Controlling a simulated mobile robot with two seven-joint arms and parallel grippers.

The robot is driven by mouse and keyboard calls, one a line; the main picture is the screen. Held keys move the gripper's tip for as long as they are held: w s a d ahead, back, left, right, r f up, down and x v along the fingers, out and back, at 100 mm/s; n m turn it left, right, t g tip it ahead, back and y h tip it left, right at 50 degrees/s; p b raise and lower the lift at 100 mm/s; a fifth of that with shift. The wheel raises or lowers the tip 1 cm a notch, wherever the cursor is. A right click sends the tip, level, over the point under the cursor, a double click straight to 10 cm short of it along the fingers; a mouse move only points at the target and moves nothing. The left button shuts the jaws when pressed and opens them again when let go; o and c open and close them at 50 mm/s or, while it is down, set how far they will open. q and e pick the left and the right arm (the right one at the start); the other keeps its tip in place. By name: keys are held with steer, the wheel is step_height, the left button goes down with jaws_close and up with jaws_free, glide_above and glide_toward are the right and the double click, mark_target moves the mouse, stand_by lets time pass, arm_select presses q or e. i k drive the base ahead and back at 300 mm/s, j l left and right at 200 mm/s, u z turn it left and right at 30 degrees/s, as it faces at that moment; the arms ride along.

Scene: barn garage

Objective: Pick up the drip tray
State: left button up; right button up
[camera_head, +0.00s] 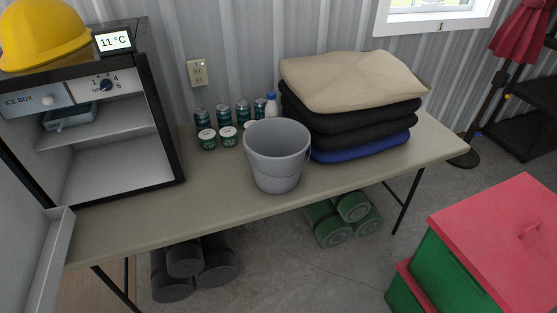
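The drip tray appears to be the small grey-blue tray (70,115) inside the open mini fridge (172,130) at the left. It is high in the compartment, below the ice box panel (30,101) and above a shelf (95,132). A small label is on its front, too small to read surely. Its back part is in shadow. Neither of my grippers is in view.
The fridge door (35,265) stands open at the left. A yellow hard hat (42,35) sits on the fridge. The table (225,215) also holds a grey bucket (277,158), several cans (223,116) and stacked cushions (352,82). Red-lidded green bins (455,270) stand at right.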

mark_target(77, 114)
steer(key=u, duration=1.3)
